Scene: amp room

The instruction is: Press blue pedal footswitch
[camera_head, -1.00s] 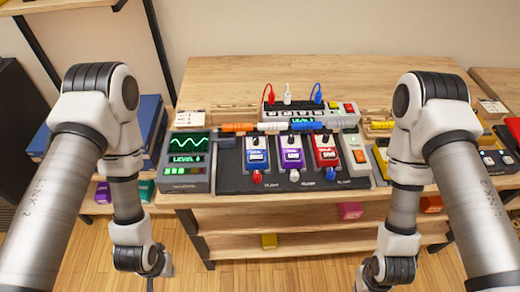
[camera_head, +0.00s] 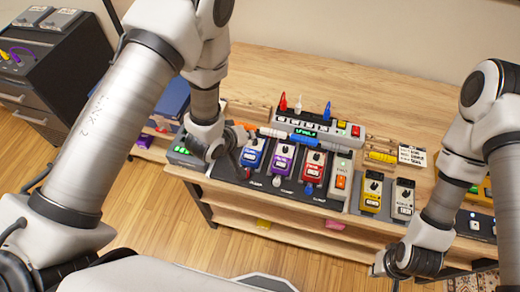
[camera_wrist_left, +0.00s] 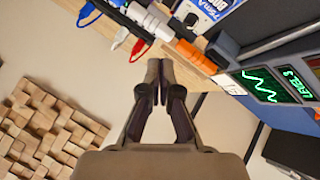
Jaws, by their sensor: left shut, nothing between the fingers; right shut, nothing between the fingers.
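The blue pedal (camera_head: 253,154) sits leftmost in the row of pedals on the dark board, with a knob on top and its lower front partly covered by my left gripper. My left gripper (camera_head: 240,168) is shut and empty, with its fingers pointing down close beside the pedal's left edge. I cannot tell whether they touch. In the left wrist view the shut fingertips (camera_wrist_left: 158,66) meet below a blue-edged pedal (camera_wrist_left: 203,10), which shows only in part. My right gripper (camera_head: 395,284) is only partly in view at the bottom, away from the pedals, with nothing in it.
A purple pedal (camera_head: 282,160) and a red pedal (camera_head: 313,166) stand to the right of the blue one. Behind them is a power unit (camera_head: 315,127) with coloured plugs. A yellow pedal (camera_head: 371,193) stands further right. The wooden tabletop behind (camera_head: 300,85) is clear.

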